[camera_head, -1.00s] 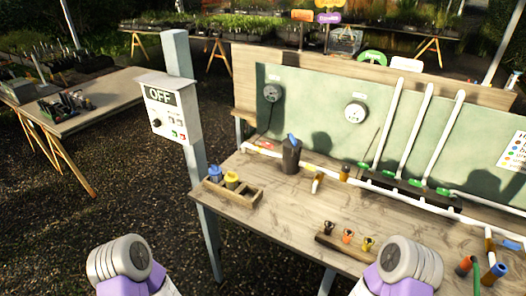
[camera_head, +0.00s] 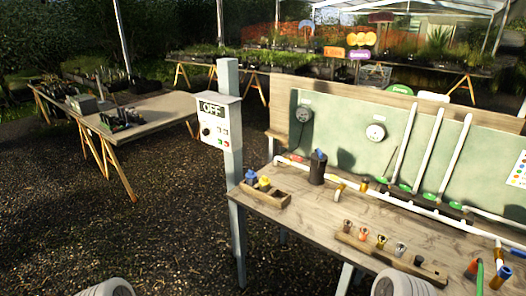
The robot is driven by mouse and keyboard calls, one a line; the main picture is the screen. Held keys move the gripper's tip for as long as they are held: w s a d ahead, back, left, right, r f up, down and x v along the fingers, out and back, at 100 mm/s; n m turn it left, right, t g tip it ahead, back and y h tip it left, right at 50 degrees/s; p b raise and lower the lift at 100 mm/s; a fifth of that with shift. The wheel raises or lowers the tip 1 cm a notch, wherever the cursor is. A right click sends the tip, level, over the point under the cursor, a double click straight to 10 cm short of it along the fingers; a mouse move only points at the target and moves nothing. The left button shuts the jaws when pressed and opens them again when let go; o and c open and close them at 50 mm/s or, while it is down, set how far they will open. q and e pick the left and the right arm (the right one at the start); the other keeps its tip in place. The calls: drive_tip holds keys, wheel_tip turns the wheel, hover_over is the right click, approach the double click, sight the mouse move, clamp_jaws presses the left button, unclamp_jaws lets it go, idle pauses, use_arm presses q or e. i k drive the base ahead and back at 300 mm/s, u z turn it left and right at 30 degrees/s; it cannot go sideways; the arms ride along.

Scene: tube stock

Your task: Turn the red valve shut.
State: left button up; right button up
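I cannot make out a clear red valve handle. A small red piece (camera_head: 297,158) shows on the white pipe at the back left of the workbench (camera_head: 330,212), too small to tell its shape. A red-orange cylinder (camera_head: 472,268) stands at the right end of the bench, beside a blue one (camera_head: 501,277). White pipe (camera_head: 405,204) runs along the back of the bench, with green fittings on its upright branches. Only rounded white parts of my two arms show at the bottom edge, short of the bench. Neither gripper is in view.
A grey post carries a control box (camera_head: 213,123) marked OFF at the bench's left corner. A wooden caddy (camera_head: 266,194), a dark bottle (camera_head: 318,168) and a rack of small coloured fittings (camera_head: 395,258) stand on the bench. Open gravel (camera_head: 140,220) lies to the left.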

sight(294, 157)
drive_tip(key=u, duration=0.65)
drive_tip(key=i, duration=1.1)
drive_tip(key=u, duration=0.2)
